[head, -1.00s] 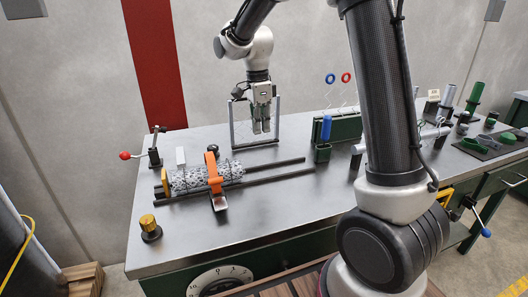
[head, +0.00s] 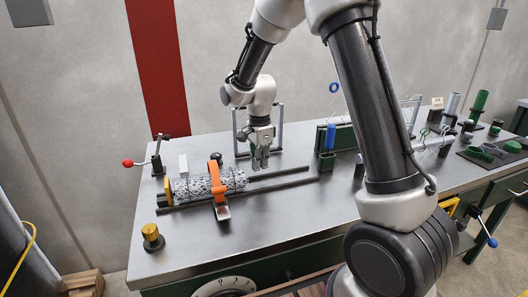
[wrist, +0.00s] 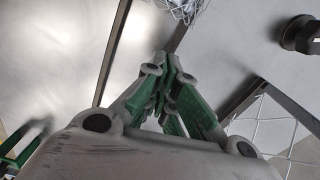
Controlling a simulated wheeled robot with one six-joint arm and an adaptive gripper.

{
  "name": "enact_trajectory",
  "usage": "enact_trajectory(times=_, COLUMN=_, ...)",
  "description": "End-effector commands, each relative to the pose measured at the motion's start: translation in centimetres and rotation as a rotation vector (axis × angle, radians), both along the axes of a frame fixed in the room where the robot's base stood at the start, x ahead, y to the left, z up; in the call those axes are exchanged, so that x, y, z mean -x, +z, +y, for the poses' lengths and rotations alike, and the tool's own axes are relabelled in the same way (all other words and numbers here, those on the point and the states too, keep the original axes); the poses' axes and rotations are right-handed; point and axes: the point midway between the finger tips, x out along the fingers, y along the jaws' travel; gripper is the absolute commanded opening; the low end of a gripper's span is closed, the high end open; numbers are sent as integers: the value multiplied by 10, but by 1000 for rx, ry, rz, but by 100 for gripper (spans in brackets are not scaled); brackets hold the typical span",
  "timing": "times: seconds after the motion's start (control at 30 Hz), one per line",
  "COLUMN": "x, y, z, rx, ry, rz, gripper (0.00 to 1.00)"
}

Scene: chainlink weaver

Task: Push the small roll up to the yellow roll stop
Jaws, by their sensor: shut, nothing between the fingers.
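The small roll (head: 233,181) is a grey wire-mesh cylinder lying along two dark rails, under an orange strap. The yellow roll stop (head: 168,191) stands at its left end. I cannot tell whether roll and stop touch. My gripper (head: 260,166) points down just right of the roll's right end, apart from it in the head view. Its fingers are shut and empty. In the wrist view, the shut green and grey fingers (wrist: 172,62) point toward the rails, and a bit of the mesh roll (wrist: 184,8) shows at the top edge.
The orange strap (head: 217,178) arches over the roll. The rails (head: 290,183) run bare to the right of it. A mesh-filled frame (head: 237,135) stands behind my gripper. A green block with a blue-handled tool (head: 330,138) stands to the right. A brass knob (head: 151,236) is at front left.

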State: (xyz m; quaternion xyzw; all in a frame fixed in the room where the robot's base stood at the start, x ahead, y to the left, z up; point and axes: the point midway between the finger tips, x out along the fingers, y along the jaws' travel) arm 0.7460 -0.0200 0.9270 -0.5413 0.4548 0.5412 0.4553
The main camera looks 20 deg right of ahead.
Motion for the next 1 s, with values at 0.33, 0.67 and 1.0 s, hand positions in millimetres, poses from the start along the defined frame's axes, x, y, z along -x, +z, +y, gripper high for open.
enact_trajectory(times=0.33, x=5, y=1, z=25, rx=0, ry=0, rz=1, gripper=0)
enact_trajectory(times=0.67, x=5, y=1, z=29, rx=0, ry=1, rz=1, gripper=0)
enact_trajectory(times=1.0, x=8, y=1, z=42, rx=-1, ry=0, rz=0, gripper=0)
